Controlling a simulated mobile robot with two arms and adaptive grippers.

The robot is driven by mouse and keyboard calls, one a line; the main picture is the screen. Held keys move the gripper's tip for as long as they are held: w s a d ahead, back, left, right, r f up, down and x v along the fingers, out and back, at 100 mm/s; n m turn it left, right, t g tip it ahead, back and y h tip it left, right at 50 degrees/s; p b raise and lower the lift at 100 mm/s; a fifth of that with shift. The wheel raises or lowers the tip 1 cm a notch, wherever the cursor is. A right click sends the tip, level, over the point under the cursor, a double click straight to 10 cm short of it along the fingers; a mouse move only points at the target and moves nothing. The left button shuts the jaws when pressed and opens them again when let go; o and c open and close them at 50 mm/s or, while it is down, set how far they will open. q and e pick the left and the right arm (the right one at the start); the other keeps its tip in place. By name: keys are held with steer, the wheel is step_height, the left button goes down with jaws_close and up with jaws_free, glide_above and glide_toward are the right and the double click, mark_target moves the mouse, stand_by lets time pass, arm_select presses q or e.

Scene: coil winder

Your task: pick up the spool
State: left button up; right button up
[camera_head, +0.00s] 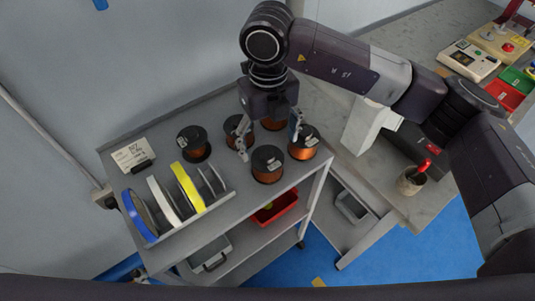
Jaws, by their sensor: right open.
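Several copper-wire spools with black flanges stand upright on the top shelf of a grey cart (228,207). One spool (267,164) is at the front middle, one (304,143) at the right, one (194,144) at the left. Another spool (236,128) and a further spool (272,124) are partly hidden behind my right gripper. My right gripper (269,140) points down over the spools with its fingers spread apart, empty. One finger is left of the front spool, the other near the right spool. I cannot tell its exact height above them. My left gripper is not seen.
A rack (195,226) with blue, white and yellow reels stands at the cart's front left, beside a label card (133,155). A grey bench (415,208) at right holds a cup (411,180) with a red-handled tool. A red bin (275,208) sits on the lower shelf.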

mark_target(268, 153)
steer(key=shift+s+f, duration=0.25)
steer(key=shift+f, duration=0.2)
steer(key=shift+s+f+p, duration=0.2)
steer(key=shift+s+p, duration=0.1)
steer(key=shift+p, duration=0.1)
steer(key=f, duration=0.1)
steer(key=f+p, duration=0.1)
steer(key=f, duration=0.2)
steer(key=shift+w+f+p, duration=0.3)
steer(key=shift+f, duration=0.1)
steer(key=shift+s, duration=0.1)
steer(key=shift+c, duration=0.2)
steer(key=shift+a, duration=0.1)
steer(key=shift+c, duration=1.2)
steer(key=c, duration=1.3)
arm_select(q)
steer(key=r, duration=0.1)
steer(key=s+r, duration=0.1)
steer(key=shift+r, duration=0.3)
arm_select(e)
steer(key=shift+c, duration=1.4)
